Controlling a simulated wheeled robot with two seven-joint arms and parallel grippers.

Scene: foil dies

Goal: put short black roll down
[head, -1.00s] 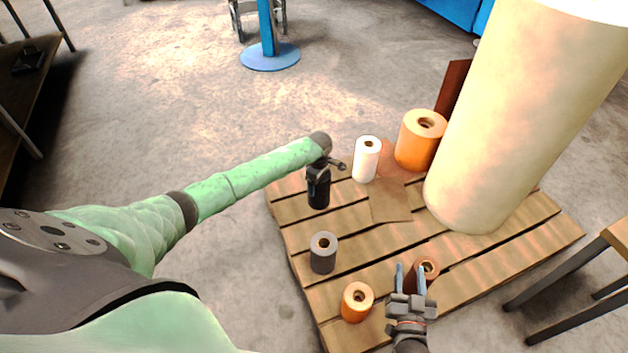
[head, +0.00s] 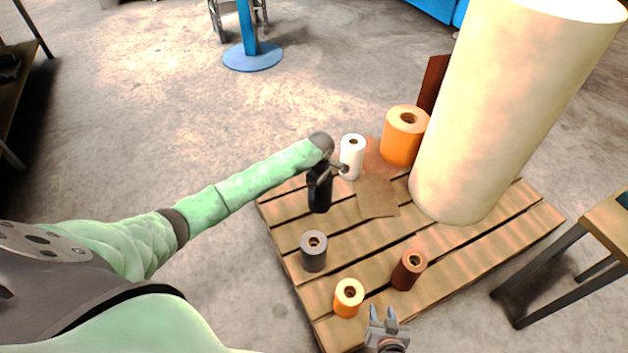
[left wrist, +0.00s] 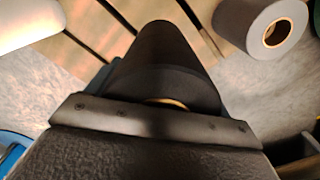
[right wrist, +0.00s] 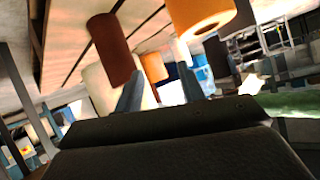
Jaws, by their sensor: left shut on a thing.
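The short black roll (head: 319,198) stands upright at the left back part of the wooden pallet (head: 385,230), under my left gripper (head: 322,170). My left gripper is shut on it; the dark roll (left wrist: 165,60) fills the middle of the left wrist view. Whether its base touches the slats I cannot tell. My right gripper (head: 384,316) is open and empty near the pallet's front edge. In the right wrist view its blue-grey fingers (right wrist: 163,90) stand apart with nothing between them.
On the pallet stand a grey roll (head: 314,252), a small orange roll (head: 348,298), a brown roll (head: 408,270), a white roll (head: 352,157), a larger orange roll (head: 404,138) and a big cream roll (head: 490,120). A flat brown sheet (head: 377,197) lies mid-pallet.

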